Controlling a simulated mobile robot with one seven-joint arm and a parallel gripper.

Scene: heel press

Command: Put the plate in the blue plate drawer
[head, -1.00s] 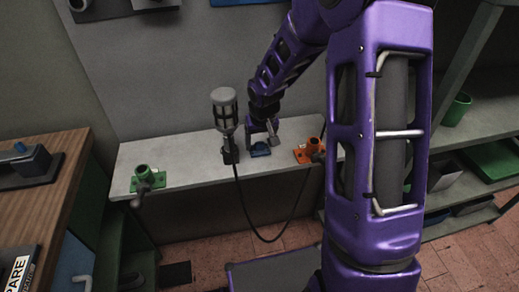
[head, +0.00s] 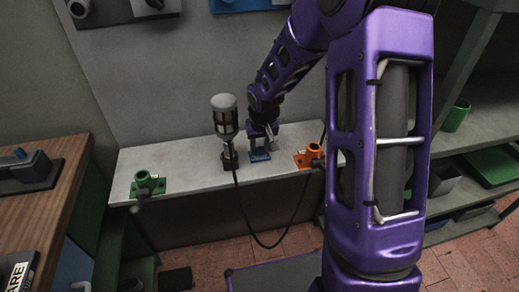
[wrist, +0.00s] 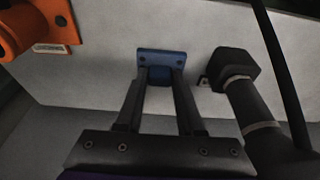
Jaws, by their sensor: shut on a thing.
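The blue plate (head: 260,156) sits on the pale shelf between the lamp-like tool and the orange fixture. It also shows in the wrist view (wrist: 161,58), with small holes at its corners and a blue raised part in its middle. My gripper (head: 262,138) reaches down over it from above. In the wrist view, my gripper's two fingers (wrist: 160,80) are shut on the raised blue part. Whether the plate touches the shelf is hard to tell. A blue front with a pale handle (head: 72,268) shows at the lower left, cut off by the frame; I cannot tell whether it is the plate drawer.
A grey caged tool (head: 226,125) stands close left of my gripper, its black cable hanging over the shelf's front. An orange fixture (head: 309,155) is close on the right. A green fixture (head: 148,184) is at the shelf's left. A wooden bench (head: 55,165) stands left.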

